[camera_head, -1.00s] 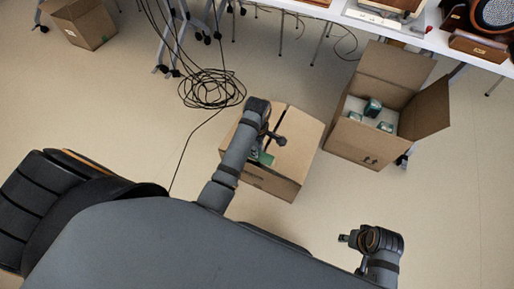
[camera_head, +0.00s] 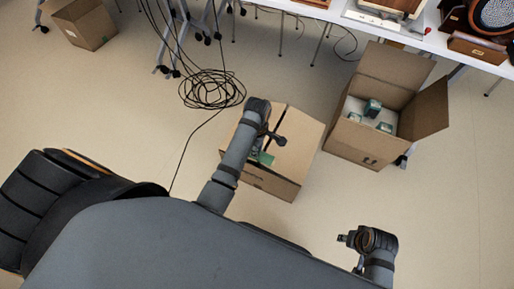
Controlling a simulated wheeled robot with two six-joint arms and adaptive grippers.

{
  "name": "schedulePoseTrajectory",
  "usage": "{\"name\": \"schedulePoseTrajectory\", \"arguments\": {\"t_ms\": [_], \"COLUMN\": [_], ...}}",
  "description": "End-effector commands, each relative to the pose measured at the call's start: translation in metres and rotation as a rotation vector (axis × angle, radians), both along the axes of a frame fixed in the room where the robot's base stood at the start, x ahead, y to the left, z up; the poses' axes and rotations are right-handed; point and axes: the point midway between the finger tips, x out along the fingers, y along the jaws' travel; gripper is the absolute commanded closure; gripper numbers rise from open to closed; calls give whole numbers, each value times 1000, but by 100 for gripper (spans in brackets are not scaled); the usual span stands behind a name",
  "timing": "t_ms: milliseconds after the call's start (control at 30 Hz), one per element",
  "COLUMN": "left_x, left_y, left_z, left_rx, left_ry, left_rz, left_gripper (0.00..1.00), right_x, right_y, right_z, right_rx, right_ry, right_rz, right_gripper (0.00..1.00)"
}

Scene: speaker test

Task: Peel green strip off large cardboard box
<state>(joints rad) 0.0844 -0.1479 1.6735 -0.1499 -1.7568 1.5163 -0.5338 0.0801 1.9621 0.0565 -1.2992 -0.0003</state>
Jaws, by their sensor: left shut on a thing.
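A closed large cardboard box (camera_head: 298,137) stands on the floor in front of me. My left arm reaches over its left part. A green strip (camera_head: 266,158) shows at the near part of the box top, beside my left gripper (camera_head: 265,150). The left gripper is shut on the green strip; its fingertips are mostly hidden by the arm. I cannot tell how much of the strip is off the box. My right gripper (camera_head: 346,238) is to the lower right, away from the box, above bare floor. Its fingers are too small to read.
An open cardboard box (camera_head: 352,145) with several green-and-white items stands right of the closed box. A black cable coil (camera_head: 211,89) lies behind it to the left. A white table (camera_head: 430,42) is at the back right. A small box (camera_head: 88,28) stands far left. Floor at right is clear.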

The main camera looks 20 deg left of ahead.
Motion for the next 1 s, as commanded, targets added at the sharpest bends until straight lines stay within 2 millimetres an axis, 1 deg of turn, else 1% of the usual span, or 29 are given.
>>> {"name": "schedulePoseTrajectory", "arguments": {"t_ms": [300, 500, 1000], "left_x": [0, 0, 0], "left_y": [0, 0, 0], "left_z": [2, 3, 5], "left_rx": [0, 0, 0], "left_ry": [0, 0, 0], "left_rz": [0, 0, 0], "left_gripper": [100, 100, 100], "right_x": [1, -4, -5], "right_y": [-2, -3, -5], "right_z": [-6, -12, -21], "right_rx": [-3, -5, -9], "right_ry": [-3, 8, 6], "right_rz": [-1, -3, -4], "right_gripper": [60, 60, 60]}}
